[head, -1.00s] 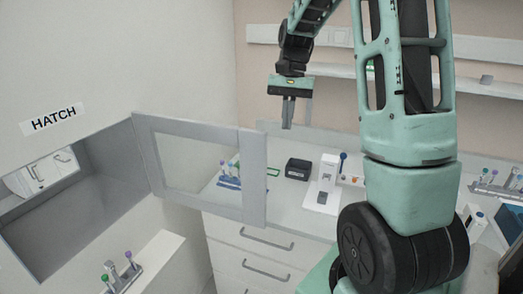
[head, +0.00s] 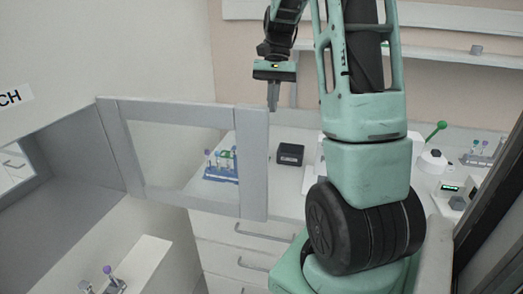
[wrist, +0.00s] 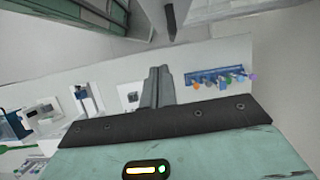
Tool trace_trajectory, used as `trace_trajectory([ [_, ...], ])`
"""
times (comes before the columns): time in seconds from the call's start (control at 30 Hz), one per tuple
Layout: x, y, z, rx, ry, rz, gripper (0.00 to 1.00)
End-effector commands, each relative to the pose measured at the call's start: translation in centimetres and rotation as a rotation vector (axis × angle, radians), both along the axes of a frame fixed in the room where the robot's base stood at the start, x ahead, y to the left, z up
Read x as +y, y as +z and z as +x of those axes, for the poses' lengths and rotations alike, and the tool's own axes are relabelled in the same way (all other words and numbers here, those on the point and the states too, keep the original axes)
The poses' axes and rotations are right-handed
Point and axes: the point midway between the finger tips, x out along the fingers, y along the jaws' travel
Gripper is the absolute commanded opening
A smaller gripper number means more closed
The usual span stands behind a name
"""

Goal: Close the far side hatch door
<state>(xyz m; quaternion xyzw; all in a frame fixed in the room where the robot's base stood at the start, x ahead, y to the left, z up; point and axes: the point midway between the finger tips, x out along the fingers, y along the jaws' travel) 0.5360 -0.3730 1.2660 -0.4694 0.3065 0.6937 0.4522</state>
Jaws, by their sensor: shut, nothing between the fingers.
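The hatch door (head: 252,160) is a grey frame with a clear pane. It stands open, swung out from its hinge side at the right of the hatch opening (head: 62,165). My gripper (head: 272,108) points down with its fingers together and empty. In the head view it appears just above and right of the door's free upper corner; the gap in depth is unclear. In the wrist view my closed fingers (wrist: 157,82) point over the counter, and I cannot clearly identify the door there.
The counter (head: 262,205) behind the door holds a blue tube rack (head: 221,172) and a black box (head: 290,154). Drawers are below it. A ledge with tubes (head: 135,265) sits below the hatch. A dark upright frame (head: 490,210) stands close at right.

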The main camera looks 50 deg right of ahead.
Motion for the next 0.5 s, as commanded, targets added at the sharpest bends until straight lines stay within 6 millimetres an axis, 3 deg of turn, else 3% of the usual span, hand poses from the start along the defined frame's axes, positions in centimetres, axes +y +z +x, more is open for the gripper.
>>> trace_trajectory([
  [0.17,0.7,-1.5,-0.3,0.004,0.001,0.004,0.0],
  [0.5,3.1,-7.8,-1.4,0.006,0.0,0.005,0.0],
])
